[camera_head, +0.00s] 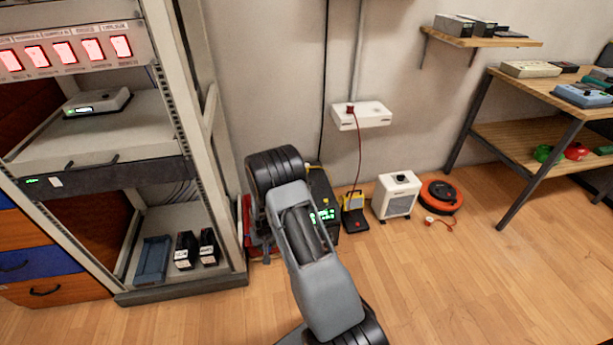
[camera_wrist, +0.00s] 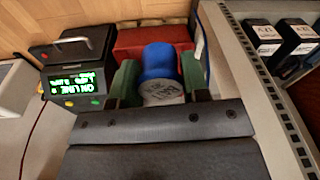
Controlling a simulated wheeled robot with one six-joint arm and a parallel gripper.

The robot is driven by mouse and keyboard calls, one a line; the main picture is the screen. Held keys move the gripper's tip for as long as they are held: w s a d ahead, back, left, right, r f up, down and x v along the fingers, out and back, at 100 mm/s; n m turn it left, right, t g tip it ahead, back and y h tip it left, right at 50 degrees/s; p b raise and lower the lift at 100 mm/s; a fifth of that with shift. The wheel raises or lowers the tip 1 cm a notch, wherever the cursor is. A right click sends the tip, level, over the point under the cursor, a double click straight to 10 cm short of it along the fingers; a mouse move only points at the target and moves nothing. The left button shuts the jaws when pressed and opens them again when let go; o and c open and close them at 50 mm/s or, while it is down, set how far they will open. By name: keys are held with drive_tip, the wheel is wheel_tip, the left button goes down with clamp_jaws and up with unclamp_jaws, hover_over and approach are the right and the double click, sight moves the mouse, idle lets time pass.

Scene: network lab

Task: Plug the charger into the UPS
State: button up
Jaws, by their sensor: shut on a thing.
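In the wrist view my gripper (camera_wrist: 160,84) has two green fingers, shut on a round blue and grey object (camera_wrist: 159,62) with print on its grey part. I cannot tell for sure whether this is the charger. The UPS is a black box (camera_wrist: 71,54) with a handle and a lit green display reading ON LINE, left of my fingers and apart from them. In the head view the UPS (camera_head: 324,215) is on the floor, partly behind my arm. My gripper and the held object are hidden there. The UPS's sockets cannot be made out.
A red object (camera_wrist: 150,38) lies just behind the held object. The rack post (camera_wrist: 265,85) is close on the right. In the head view, a yellow and black unit (camera_head: 354,212), a white heater (camera_head: 397,195) and an orange cable reel (camera_head: 440,196) stand right. Front right floor is clear.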

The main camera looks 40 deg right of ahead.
drive_tip(key=w+a+r+n, duration=0.2)
drive_tip(key=a+r+n, duration=0.1)
drive_tip(key=a+r, duration=0.4)
wheel_tip(320, 180, up, 3)
drive_tip(key=shift+r, duration=0.15)
